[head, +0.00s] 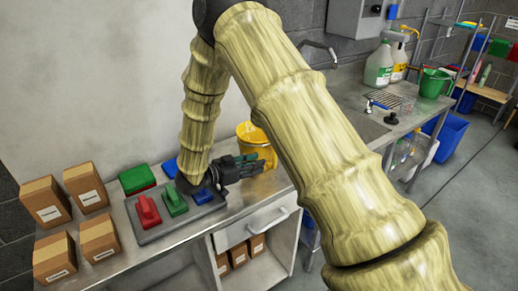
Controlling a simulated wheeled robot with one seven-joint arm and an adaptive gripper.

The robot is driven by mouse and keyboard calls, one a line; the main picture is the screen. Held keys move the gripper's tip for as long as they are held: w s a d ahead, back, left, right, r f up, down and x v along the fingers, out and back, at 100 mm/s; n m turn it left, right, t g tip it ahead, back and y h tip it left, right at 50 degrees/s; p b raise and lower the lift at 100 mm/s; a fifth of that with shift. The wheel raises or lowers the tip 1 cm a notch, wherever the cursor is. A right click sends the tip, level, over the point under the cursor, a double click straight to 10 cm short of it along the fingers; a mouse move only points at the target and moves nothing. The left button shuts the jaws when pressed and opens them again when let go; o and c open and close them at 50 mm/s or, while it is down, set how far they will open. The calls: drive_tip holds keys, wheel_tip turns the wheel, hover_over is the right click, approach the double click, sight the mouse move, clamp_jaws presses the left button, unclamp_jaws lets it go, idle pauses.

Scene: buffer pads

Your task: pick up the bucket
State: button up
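A yellow bucket (265,151) stands on the metal counter near the wall, in the middle of the head view. My gripper (261,163) is in front of its lower left side in the picture, with its fingers pointing right. The fingers look spread apart, with nothing seen between them. The gripper hides part of the bucket, and I cannot tell if they touch. A green bucket-like vessel (434,83) stands farther off on the sink counter at the right.
A grey tray (152,237) with red, green and blue pads lies left of my gripper. Several cardboard boxes (86,186) stand at the left. White jugs (379,64) stand by the sink. A blue bin (449,137) is on the floor at the right.

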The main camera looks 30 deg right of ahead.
drive_tip(key=p+x, duration=0.3)
drive_tip(key=x, duration=0.6)
drive_tip(key=shift+s, duration=0.15)
drive_tip(key=shift+a, duration=0.1)
clamp_jaws()
drive_tip(key=shift+r, duration=0.1)
